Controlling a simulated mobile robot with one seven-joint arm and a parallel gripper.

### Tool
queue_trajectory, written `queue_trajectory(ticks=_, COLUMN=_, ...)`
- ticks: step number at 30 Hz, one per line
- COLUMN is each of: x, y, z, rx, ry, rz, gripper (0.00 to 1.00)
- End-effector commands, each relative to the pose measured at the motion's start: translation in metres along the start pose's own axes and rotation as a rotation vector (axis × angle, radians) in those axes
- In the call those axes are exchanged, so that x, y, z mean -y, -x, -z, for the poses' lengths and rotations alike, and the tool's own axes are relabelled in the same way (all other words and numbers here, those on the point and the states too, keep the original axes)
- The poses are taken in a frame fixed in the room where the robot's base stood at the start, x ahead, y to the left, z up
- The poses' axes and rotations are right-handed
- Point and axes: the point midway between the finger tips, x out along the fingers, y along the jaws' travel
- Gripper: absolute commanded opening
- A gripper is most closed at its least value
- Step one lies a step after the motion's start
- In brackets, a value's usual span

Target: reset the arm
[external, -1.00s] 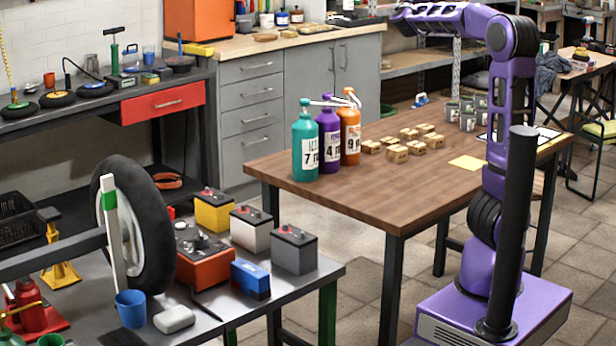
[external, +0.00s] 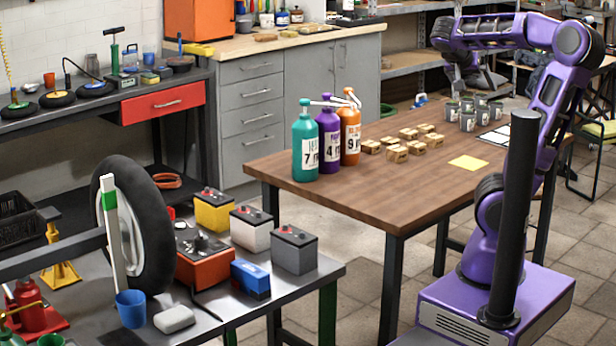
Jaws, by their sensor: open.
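My purple arm rises from its base at the right and bends over the back right of the wooden table. My gripper (external: 458,84) hangs down from the arm's end above the table's far edge, near a group of grey cans. It is small and partly lost against the shelf behind it. It is open, and I see nothing held in it.
The wooden table (external: 330,178) holds three pump bottles (external: 330,140), several small cardboard boxes (external: 396,153), a yellow sheet (external: 468,163) and several grey cans (external: 467,121). A metal workbench (external: 320,272) with batteries and a wheel stands at the left front.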

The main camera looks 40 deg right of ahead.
Motion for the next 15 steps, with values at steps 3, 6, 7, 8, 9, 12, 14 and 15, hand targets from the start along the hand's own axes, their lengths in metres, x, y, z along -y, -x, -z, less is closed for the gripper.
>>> queue_trajectory(ticks=3, x=0.014, y=0.034, z=-0.055, rx=0.157, ry=0.213, rz=0.180, gripper=1.00)
queue_trajectory(ticks=6, x=0.027, y=0.069, z=-0.099, rx=0.236, ry=0.391, rz=0.348, gripper=1.00)
queue_trajectory(ticks=7, x=0.031, y=0.080, z=-0.111, rx=0.252, ry=0.441, rz=0.400, gripper=1.00)
queue_trajectory(ticks=8, x=0.035, y=0.092, z=-0.124, rx=0.262, ry=0.492, rz=0.452, gripper=1.00)
queue_trajectory(ticks=9, x=0.039, y=0.107, z=-0.139, rx=0.271, ry=0.554, rz=0.519, gripper=1.00)
queue_trajectory(ticks=12, x=0.048, y=0.142, z=-0.173, rx=0.267, ry=0.691, rz=0.668, gripper=1.00)
queue_trajectory(ticks=14, x=0.053, y=0.159, z=-0.190, rx=0.253, ry=0.757, rz=0.741, gripper=1.00)
queue_trajectory(ticks=15, x=0.056, y=0.168, z=-0.200, rx=0.242, ry=0.793, rz=0.781, gripper=1.00)
